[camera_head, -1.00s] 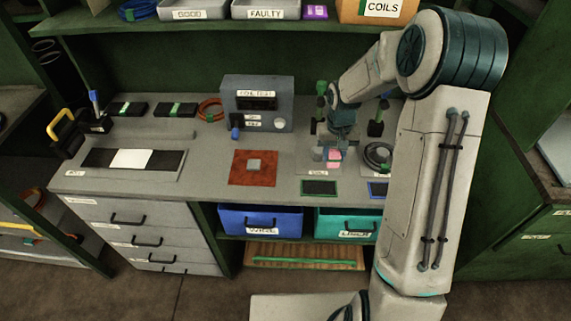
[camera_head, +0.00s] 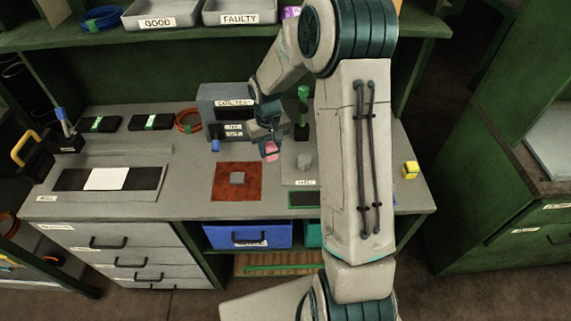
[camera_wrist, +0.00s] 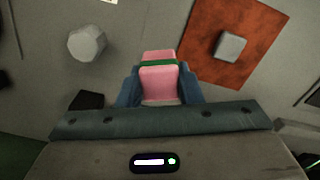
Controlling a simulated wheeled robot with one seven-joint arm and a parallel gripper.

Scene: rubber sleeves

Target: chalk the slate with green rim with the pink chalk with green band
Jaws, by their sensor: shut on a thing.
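My gripper (camera_head: 268,143) is shut on the pink chalk with a green band (camera_wrist: 159,83), held between its fingers in the wrist view. The chalk also shows as a small pink piece in the head view (camera_head: 271,150), above the bench beside the red mat. The slate with green rim (camera_head: 303,199) lies at the bench's front edge, to the right of the red mat. Its right part is hidden behind my arm. In the wrist view a green-edged dark corner (camera_wrist: 312,164) shows at the lower right; I cannot tell if it is the slate.
A red mat (camera_head: 222,189) with a grey block (camera_head: 237,179) lies left of the slate. A grey coil test box (camera_head: 216,98) stands behind. A grey knob-like piece (camera_head: 304,160) stands right of my gripper. A yellow block (camera_head: 410,170) sits at the bench's right.

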